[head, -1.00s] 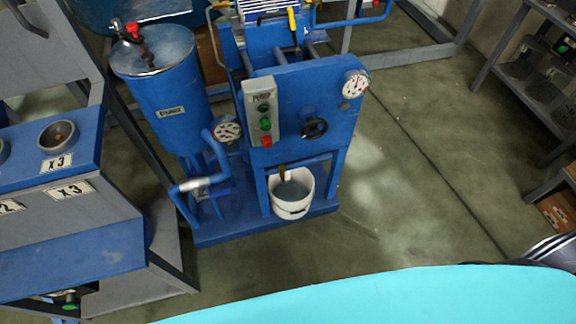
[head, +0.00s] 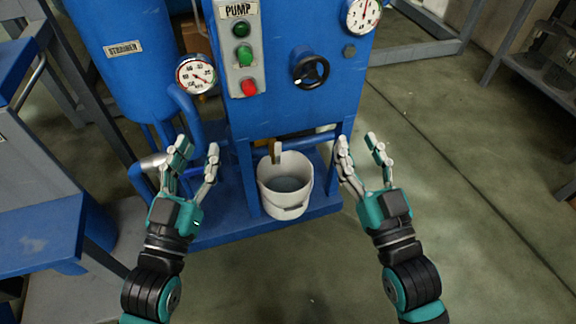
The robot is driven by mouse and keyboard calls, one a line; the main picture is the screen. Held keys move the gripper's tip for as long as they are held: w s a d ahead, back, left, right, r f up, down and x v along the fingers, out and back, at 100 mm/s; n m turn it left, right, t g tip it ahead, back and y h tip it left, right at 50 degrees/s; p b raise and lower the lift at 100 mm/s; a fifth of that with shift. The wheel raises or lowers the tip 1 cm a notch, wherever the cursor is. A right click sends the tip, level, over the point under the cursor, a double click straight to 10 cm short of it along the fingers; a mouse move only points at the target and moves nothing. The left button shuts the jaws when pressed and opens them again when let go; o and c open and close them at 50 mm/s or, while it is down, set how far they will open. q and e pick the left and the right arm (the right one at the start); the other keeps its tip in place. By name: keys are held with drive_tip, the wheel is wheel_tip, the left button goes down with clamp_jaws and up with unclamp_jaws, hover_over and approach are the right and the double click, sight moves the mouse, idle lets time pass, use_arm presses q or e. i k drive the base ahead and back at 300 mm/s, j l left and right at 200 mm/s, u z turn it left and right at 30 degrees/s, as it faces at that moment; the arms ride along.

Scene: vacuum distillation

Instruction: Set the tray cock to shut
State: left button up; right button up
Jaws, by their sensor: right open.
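A small brown-yellow lever (head: 276,152) hangs under the blue press frame, just above the white bucket (head: 286,206). It looks like the tray cock, and it points roughly downward. Its valve body is too small and hidden to make out. My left gripper (head: 197,148) is open and empty, to the left of the lever and bucket. My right gripper (head: 358,139) is open and empty, to their right. Neither gripper appears to touch anything.
A blue strainer tank (head: 125,60) with pipes stands at left. The floor (head: 460,200) at right is clear.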

sight(277, 145)
drive_tip(key=k+u, duration=0.15)
drive_tip(key=k, duration=0.5)
drive_tip(key=k+j+u, duration=0.15)
drive_tip(key=k, duration=0.45)
drive_tip(key=u, duration=0.4)
drive_tip(key=l+u, duration=0.15)
drive_tip(key=u, duration=0.25)
drive_tip(key=i+l+u, duration=0.1)
drive_tip(key=u, duration=0.35)
drive_tip(key=l+u, duration=0.15)
drive_tip(key=u, duration=0.25)
drive_tip(key=l, duration=1.05)
drive_tip(key=k+l, duration=0.15)
drive_tip(key=l, duration=2)
drive_tip(key=k+l, duration=0.1)
drive_tip(key=l, duration=0.95)
drive_tip(key=k+l, duration=0.1)
drive_tip(key=l, duration=0.95)
drive_tip(key=i+u, duration=0.05)
